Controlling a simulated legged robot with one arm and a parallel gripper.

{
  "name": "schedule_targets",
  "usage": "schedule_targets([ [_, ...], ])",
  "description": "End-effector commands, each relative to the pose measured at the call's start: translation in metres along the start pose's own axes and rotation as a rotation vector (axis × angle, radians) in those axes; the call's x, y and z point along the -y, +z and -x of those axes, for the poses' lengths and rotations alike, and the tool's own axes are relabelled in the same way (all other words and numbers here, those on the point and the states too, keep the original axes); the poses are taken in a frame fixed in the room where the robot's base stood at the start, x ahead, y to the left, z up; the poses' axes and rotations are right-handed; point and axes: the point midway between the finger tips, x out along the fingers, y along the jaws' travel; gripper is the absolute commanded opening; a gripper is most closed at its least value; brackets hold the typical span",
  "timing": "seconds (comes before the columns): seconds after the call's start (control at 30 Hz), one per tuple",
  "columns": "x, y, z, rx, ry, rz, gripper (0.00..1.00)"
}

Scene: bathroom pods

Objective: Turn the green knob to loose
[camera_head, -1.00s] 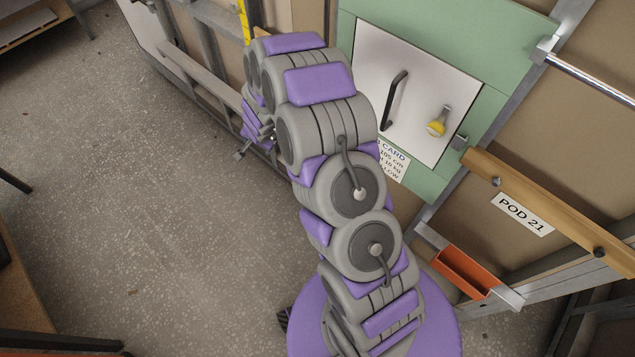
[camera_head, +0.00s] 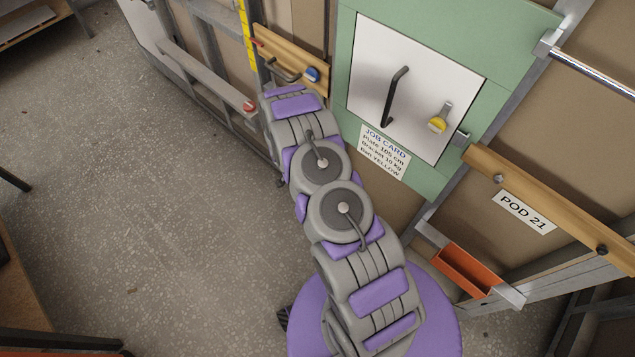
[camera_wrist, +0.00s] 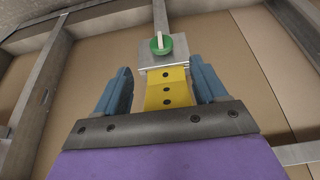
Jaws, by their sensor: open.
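The green knob (camera_wrist: 161,44) shows in the wrist view, near the top middle. It is round with a pale bar across its face and sits on a grey plate (camera_wrist: 150,58). My gripper (camera_wrist: 160,70) is open, with one blue finger on the left and one on the right. The knob lies beyond the fingertips, roughly centred between them, and nothing is held. In the head view my arm hides the gripper, and I do not see the green knob.
A yellow strip (camera_wrist: 166,90) runs up between the fingers towards the plate. In the head view, a white door (camera_head: 415,90) carries a dark handle and a yellow knob (camera_head: 437,125). A wooden rail with a blue knob (camera_head: 312,74) is left of it.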

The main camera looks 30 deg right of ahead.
Motion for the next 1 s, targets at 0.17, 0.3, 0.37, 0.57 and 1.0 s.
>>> schedule_targets([
  [0.17, -0.001, 0.001, -0.038, 0.001, 0.000, -0.002, 0.71],
  [0.3, 0.000, 0.000, -0.064, 0.001, -0.002, -0.004, 0.71],
  [0.37, 0.001, 0.000, -0.075, 0.000, -0.002, -0.002, 0.71],
  [0.57, 0.001, 0.000, -0.103, 0.000, -0.002, -0.001, 0.71],
  [1.0, 0.001, 0.000, -0.117, 0.000, -0.003, -0.001, 0.71],
])
